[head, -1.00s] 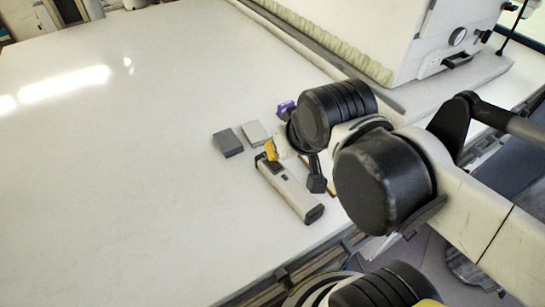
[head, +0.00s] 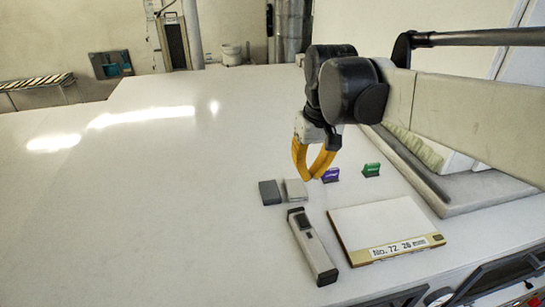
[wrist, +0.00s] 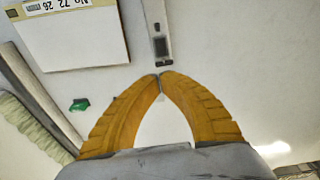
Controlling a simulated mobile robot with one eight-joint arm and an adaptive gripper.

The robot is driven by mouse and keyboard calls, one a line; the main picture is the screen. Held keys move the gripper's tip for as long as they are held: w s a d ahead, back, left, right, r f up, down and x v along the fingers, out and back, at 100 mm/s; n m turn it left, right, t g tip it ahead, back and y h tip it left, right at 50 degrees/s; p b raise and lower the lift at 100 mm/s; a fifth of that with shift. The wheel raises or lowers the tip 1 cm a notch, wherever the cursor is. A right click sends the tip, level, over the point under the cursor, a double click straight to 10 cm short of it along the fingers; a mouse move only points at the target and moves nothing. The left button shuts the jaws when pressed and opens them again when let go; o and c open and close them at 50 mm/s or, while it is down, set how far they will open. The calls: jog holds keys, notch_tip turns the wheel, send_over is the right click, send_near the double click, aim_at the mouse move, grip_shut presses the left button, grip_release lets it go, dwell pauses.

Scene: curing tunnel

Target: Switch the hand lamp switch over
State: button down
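The hand lamp (head: 315,252) is a slim pale grey bar with dark ends. It lies on the white table with its dark switch area (head: 303,221) facing up at the end nearer my gripper. In the wrist view the lamp (wrist: 156,12) is at the top centre, with the dark switch patch (wrist: 160,46) just beyond my fingertips. My gripper (head: 308,180) has yellow fingers pointing down, above the table and beyond the lamp's far end. In the wrist view its fingertips (wrist: 160,76) meet, with nothing between them. It appears apart from the lamp; the switch's position is too small to tell.
A dark grey block (head: 269,192) and a light grey block (head: 295,191) lie beyond the lamp. A purple piece (head: 330,175) and a green piece (head: 371,170) stand to the right. A labelled board (head: 375,224) lies right of the lamp. The table's left is clear.

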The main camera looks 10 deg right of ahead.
aim_at(302, 214)
jog(key=shift+f, duration=0.1)
jog(key=f, duration=0.4)
jog(key=w+f, duration=0.1)
jog(key=f, duration=0.4)
jog(key=f+p, duration=0.1)
jog(key=f, duration=0.3)
jog(key=shift+w+f, duration=0.35)
jog(key=shift+f, duration=0.1)
jog(key=shift+w+a+f+b, duration=0.1)
jog(key=shift+f+b, duration=0.5)
jog(key=shift+b, duration=0.35)
jog(key=shift+r+p, duration=0.25)
jog(key=shift+p, duration=0.05)
jog(key=shift+r, duration=0.1)
jog(key=shift+r+p, duration=0.5)
jog(key=shift+r, duration=0.25)
